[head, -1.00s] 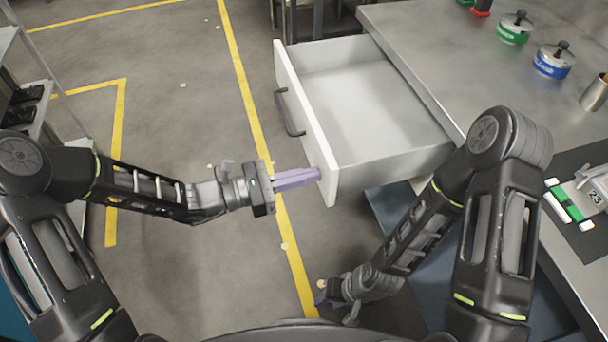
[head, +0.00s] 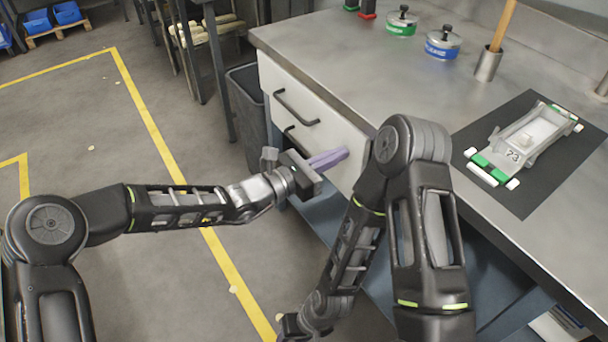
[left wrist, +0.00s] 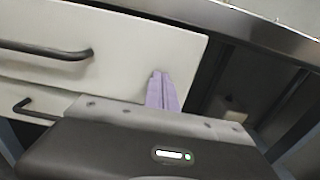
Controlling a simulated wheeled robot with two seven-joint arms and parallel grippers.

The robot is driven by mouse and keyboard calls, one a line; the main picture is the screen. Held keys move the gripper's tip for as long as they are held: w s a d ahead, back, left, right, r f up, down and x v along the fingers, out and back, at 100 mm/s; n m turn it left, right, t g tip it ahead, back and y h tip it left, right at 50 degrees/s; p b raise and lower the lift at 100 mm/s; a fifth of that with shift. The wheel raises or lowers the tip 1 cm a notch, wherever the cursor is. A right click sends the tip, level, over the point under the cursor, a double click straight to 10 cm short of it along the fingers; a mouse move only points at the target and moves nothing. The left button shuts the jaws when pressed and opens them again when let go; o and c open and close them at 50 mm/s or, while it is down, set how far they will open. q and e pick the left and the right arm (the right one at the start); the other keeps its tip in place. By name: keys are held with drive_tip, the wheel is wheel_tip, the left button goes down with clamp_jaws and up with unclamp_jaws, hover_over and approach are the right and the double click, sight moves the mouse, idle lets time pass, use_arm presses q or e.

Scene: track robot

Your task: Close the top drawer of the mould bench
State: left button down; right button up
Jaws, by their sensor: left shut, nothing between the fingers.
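The mould bench (head: 400,75) has a grey metal top and white drawer fronts below it. The top drawer (head: 332,122) appears flush with the bench, its dark bar handle (head: 297,107) on the left part of the front. In the left wrist view the top drawer's front (left wrist: 130,45) lies just under the bench edge. My left gripper (head: 343,155) is shut and empty, its lilac fingertips at the right part of the drawer front, seemingly touching it. The fingers (left wrist: 162,88) also show in the left wrist view. My right gripper (head: 292,328) hangs low beside the bench; its fingers are unclear.
A lower drawer handle (head: 300,140) shows below the top one. A dark bin (head: 247,100) stands left of the bench. On the bench are a black mat (head: 515,200) with a white-green part, two lidded pots and a metal cup (head: 487,65).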

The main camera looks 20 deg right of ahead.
use_arm(q)
drive_tip(key=x, duration=0.3)
drive_tip(key=shift+r, duration=0.15)
use_arm(e)
drive_tip(key=shift+a+f, duration=0.15)
drive_tip(key=shift+f, duration=0.2)
use_arm(q)
drive_tip(key=shift+r, duration=0.15)
use_arm(e)
drive_tip(key=shift+s+r, duration=0.1)
